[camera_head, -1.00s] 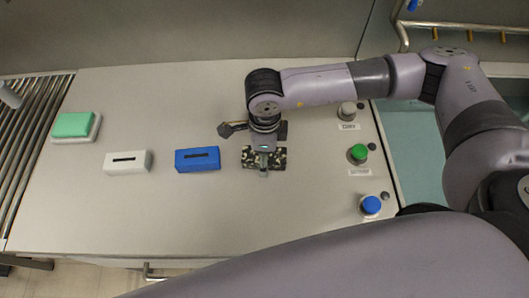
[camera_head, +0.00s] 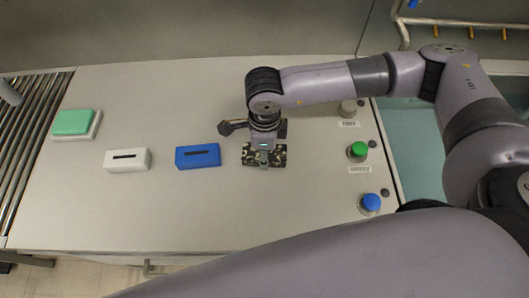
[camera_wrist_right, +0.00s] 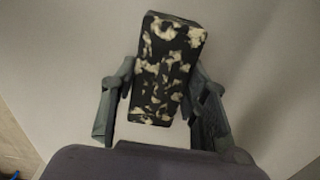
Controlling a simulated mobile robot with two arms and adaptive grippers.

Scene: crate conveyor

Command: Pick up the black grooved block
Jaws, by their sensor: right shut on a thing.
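The black block (camera_head: 279,157) with cream blotches is right of the blue block on the worktop in the head view. My right gripper (camera_head: 264,158) comes down over its middle and hides part of it. In the right wrist view the block (camera_wrist_right: 165,60) stands between the two fingers of my right gripper (camera_wrist_right: 162,92), which is shut on it. I cannot tell whether the block touches the worktop. No groove shows on the faces in view. My left gripper is not in view.
A blue slotted block (camera_head: 198,163) and a white slotted block (camera_head: 128,167) lie to the left. A green-topped pad (camera_head: 73,122) is farther left, beside the rollers (camera_head: 30,130). Grey, green (camera_head: 358,150) and blue (camera_head: 369,203) buttons line the right edge. The front worktop is clear.

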